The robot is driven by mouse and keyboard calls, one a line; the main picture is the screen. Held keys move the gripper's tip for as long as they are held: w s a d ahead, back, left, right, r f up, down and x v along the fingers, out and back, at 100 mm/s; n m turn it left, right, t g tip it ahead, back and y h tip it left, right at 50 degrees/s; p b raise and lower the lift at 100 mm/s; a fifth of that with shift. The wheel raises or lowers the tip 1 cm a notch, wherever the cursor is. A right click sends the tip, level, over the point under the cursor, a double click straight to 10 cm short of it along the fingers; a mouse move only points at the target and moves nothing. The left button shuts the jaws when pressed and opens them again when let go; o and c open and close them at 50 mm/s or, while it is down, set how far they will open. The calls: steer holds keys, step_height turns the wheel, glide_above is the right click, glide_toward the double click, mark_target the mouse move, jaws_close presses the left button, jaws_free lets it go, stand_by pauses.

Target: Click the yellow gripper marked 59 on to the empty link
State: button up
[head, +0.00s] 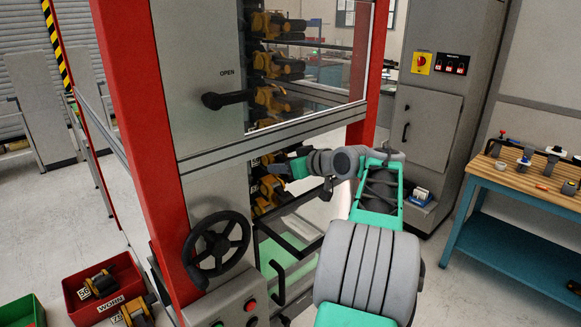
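Several yellow grippers (275,66) hang one above another on a dark vertical chain inside the red-framed machine. I can read no 59 on any of them, and I cannot make out the empty link. My arm reaches from the lower right through the opening below the window. My gripper (277,170), small and partly teal, is beside the chain, close to a lower yellow gripper (270,191). Its fingers are too small and overlapped to tell whether they are open, touching or holding anything.
A grey door marked OPEN with a black handle (228,99) and a black handwheel (216,245) stand left of the opening. A wooden-topped bench (535,184) and grey cabinet (431,120) stand right.

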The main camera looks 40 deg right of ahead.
steer(key=o, duration=0.9)
steer(key=shift+w, duration=0.15)
steer(key=o, duration=0.5)
steer(key=shift+o, duration=0.2)
steer(key=shift+s, duration=0.2)
